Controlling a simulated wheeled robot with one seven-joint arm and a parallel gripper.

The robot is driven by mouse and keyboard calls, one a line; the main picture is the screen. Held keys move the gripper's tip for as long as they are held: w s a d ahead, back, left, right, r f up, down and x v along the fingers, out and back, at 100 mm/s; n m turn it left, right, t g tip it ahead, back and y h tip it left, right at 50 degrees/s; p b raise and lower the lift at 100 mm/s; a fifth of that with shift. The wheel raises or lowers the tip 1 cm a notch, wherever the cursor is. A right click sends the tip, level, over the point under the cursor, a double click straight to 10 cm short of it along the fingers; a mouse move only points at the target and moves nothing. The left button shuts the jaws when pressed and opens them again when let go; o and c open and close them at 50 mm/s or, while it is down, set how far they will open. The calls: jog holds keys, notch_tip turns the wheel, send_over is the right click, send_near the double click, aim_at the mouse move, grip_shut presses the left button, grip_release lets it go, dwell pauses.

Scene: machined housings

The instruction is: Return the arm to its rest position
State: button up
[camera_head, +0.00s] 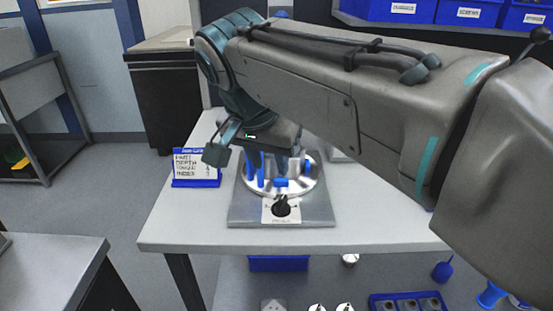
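My arm (330,95) reaches from the right edge across the upper middle of the view, bent down at the wrist. My gripper (281,165) points down over a round metal fixture (302,187) on a grey base plate (318,215). Blue upright parts (259,170) stand on the fixture around and below the gripper. The wrist and the gripper body hide part of the fixture. The fingertips are small and dark there, so I cannot tell whether they are open or shut, or whether they touch anything.
The fixture stands on a light grey table (185,230). A blue-framed sign (196,167) stands left of it. A black knob (281,206) is at the plate's front. Blue bins (400,10) sit on a shelf at the back right. A dark cabinet (165,95) stands behind.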

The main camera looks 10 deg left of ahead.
jog(key=d+n+g+p, duration=0.1)
jog(key=d+p, duration=0.9)
jog(key=d, duration=0.6)
jog(key=s+d+f+p, duration=0.3)
jog(key=s+d+p, duration=0.2)
jog(key=d, duration=0.6)
jog(key=shift+s+n+g+y+p, duration=0.3)
jog(key=shift+s+p, duration=0.1)
jog(key=shift+s, duration=0.75)
jog(key=shift+a, duration=0.1)
